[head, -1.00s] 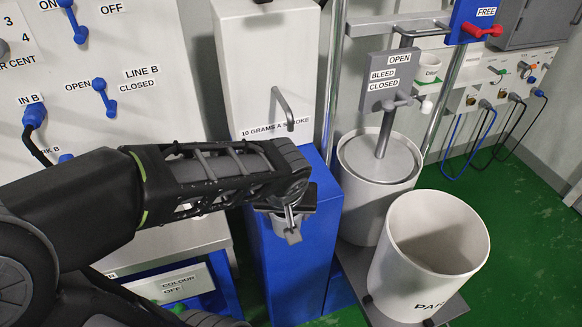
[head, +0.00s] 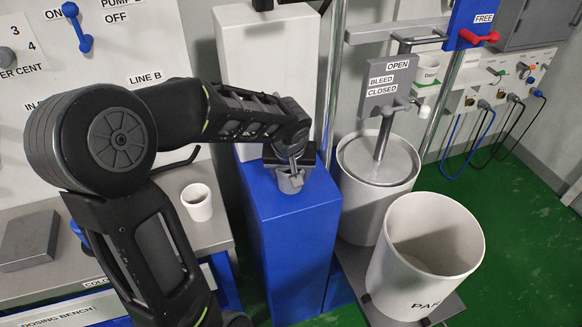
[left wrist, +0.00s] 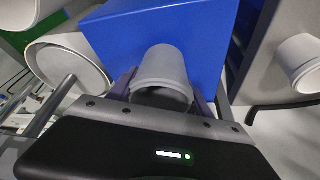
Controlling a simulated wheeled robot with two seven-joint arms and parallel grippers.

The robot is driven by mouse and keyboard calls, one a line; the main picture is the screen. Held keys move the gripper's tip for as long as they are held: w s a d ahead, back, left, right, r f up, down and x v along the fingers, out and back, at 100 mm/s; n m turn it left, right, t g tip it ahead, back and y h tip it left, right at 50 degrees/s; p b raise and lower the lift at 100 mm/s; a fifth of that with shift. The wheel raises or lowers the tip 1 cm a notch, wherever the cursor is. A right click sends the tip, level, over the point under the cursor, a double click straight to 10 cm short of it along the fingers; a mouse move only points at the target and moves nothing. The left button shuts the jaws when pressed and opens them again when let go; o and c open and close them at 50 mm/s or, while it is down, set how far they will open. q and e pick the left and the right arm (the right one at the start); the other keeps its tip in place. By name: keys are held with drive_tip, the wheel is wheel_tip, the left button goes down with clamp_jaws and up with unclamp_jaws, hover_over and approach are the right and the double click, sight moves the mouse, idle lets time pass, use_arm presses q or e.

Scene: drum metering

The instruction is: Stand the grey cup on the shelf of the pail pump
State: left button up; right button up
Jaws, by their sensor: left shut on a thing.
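My left gripper (head: 290,162) is shut on the grey cup (head: 290,182), with the arm reaching in from the left. The cup hangs below the gripper, in front of the white box (head: 265,40) and over the blue pedestal top (head: 265,190). In the left wrist view the cup (left wrist: 163,68) sits between the fingers (left wrist: 163,90), with the blue pedestal (left wrist: 190,25) behind it. I cannot tell whether its base touches the blue top. My arm hides the spout and label on the white box. My right gripper is not in view.
A white cup (head: 197,202) stands on the grey bench (head: 170,240) left of the pedestal, near my arm. Right of it are a lidded white drum (head: 375,205) with a stem and an open white pail (head: 420,285). A metal post (head: 332,80) rises behind.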

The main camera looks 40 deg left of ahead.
use_arm(q)
drive_tip(key=shift+w+a+f+p, duration=0.15)
drive_tip(key=shift+w+a+f, duration=0.2)
drive_tip(key=shift+w, duration=0.15)
drive_tip(key=shift+w+a+f+p, duration=0.15)
drive_tip(key=shift+w+a+f, duration=0.2)
drive_tip(key=shift+w, duration=0.15)
drive_tip(key=shift+f, duration=0.1)
drive_tip(key=shift+f+b, duration=0.1)
drive_tip(key=shift+b, duration=0.2)
drive_tip(key=o, duration=1.4)
drive_tip(key=shift+c, duration=0.2)
drive_tip(key=shift+r, duration=0.35)
drive_tip(key=s+d, duration=0.2)
drive_tip(key=s, duration=0.1)
drive_tip(key=s+d+b, duration=0.1)
drive_tip(key=s+d, duration=0.1)
drive_tip(key=s, duration=0.2)
drive_tip(key=s+d+b, duration=0.1)
drive_tip(key=s+d, duration=0.2)
drive_tip(key=shift+s+r, duration=0.3)
drive_tip(key=shift+r, duration=0.1)
